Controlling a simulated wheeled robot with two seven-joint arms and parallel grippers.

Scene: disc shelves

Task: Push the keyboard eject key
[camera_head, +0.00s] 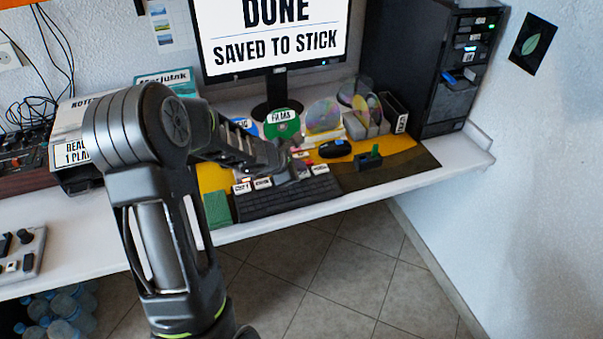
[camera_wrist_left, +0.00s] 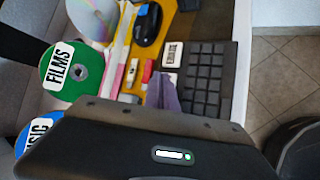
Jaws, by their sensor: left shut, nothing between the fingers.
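The dark keyboard (camera_head: 290,195) lies at the desk's front edge, with white labelled keys along its back edge. Two white keys (camera_head: 251,185) show at its left end and another (camera_head: 320,169) at its right end; their labels are too small to read surely, so I cannot tell which is the eject key. In the left wrist view the keyboard (camera_wrist_left: 208,75) has one white labelled key (camera_wrist_left: 172,54) in sight. My left gripper (camera_head: 286,177) is shut and empty, its tips over the keyboard's back edge; it shows in the wrist view (camera_wrist_left: 163,92). Contact with a key cannot be told. My right gripper is out of view.
The monitor (camera_head: 270,35) reads "DONE SAVED TO STICK". A green "FILMS" disc (camera_head: 283,125), a disc rack (camera_head: 365,120), a black mouse (camera_head: 335,149) and a green stick in a black holder (camera_head: 369,160) stand nearby. A black computer tower (camera_head: 430,65) stands at right.

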